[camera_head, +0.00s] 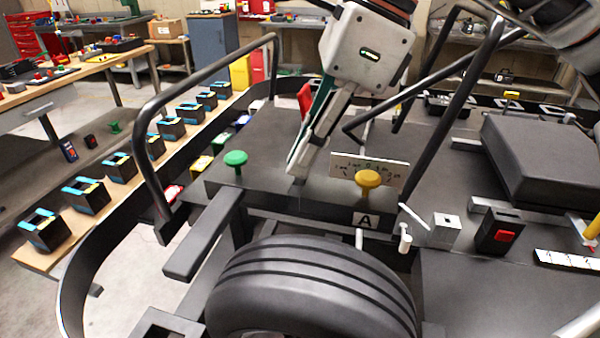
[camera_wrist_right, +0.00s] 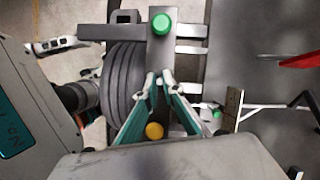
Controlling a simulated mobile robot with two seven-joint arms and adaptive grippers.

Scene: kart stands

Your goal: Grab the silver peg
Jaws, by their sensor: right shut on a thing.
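My right gripper (camera_head: 297,170) reaches down to the dark deck of the kart stand, between the green peg (camera_head: 236,162) and the yellow peg (camera_head: 368,182). Its fingers are nearly together at the tips, shut on the silver peg, which the fingertips mostly hide. In the right wrist view the fingertips (camera_wrist_right: 159,80) meet at the deck. There the green peg (camera_wrist_right: 162,24) stands beyond them and the yellow peg (camera_wrist_right: 154,131) shows between the finger bases. My left gripper is not in view.
A black tyre (camera_head: 310,290) lies in front of the deck. A black tube rail (camera_head: 150,150) rises at left and a small sign (camera_head: 370,165) stands behind the yellow peg. A switch box with a red button (camera_head: 499,234) is at right. Several black-and-blue boxes (camera_head: 120,167) line a shelf.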

